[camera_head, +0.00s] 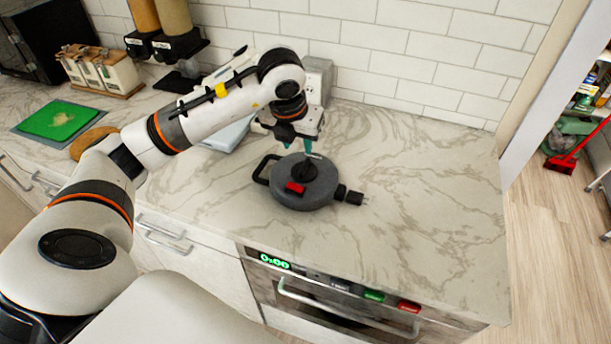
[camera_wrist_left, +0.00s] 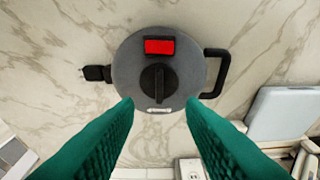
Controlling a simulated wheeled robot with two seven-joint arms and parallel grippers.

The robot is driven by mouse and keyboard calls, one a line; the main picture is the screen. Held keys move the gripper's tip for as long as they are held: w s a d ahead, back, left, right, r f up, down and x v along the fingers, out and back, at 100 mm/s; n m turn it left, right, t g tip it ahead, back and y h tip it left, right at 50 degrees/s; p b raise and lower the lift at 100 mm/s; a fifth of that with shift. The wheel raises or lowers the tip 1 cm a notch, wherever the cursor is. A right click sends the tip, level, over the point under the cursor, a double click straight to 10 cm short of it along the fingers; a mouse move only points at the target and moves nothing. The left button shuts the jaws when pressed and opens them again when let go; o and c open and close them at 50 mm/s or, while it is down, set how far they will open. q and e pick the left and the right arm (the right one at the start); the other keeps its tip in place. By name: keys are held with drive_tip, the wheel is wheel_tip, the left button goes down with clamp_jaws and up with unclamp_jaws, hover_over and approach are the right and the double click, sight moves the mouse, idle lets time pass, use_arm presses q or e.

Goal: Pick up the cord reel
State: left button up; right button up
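The cord reel (camera_head: 318,193) is a round dark grey disc with a black knob, a red switch, a black handle and a short plug. It lies flat on the marble counter (camera_head: 420,190). In the left wrist view the reel (camera_wrist_left: 128,72) is centred, its handle at the right and its plug at the left. My left gripper (camera_head: 300,150) is above the reel's far side, pointing down. Its two green fingers are spread apart in the left wrist view (camera_wrist_left: 160,108), with nothing between them. My right gripper is out of view.
A pale blue-grey flat-topped object (camera_head: 228,133) and a white box (camera_head: 318,78) stand behind the reel near the tiled wall. A green board (camera_head: 58,121) and canisters are at the left. The counter right of the reel is clear up to its edge.

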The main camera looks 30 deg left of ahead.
sight(304, 165)
use_arm(q)
drive_tip(key=p+x, duration=0.1)
drive_tip(key=x, duration=0.3)
drive_tip(key=shift+f, duration=0.1)
drive_tip(key=shift+w+f+p, duration=0.2)
drive_tip(key=shift+f+p, duration=0.05)
drive_tip(key=shift+p, duration=0.05)
drive_tip(key=p+x, duration=0.1)
drive_tip(key=x, duration=0.2)
drive_tip(key=shift+w+f+p, duration=0.25)
drive_tip(key=shift+w+p, duration=0.05)
drive_tip(key=shift+p, duration=0.05)
drive_tip(key=shift+w+a+f, duration=0.1)
drive_tip(key=shift+w+f, duration=0.05)
drive_tip(key=shift+f, duration=0.3)
drive_tip(key=shift+c, duration=0.2)
clamp_jaws()
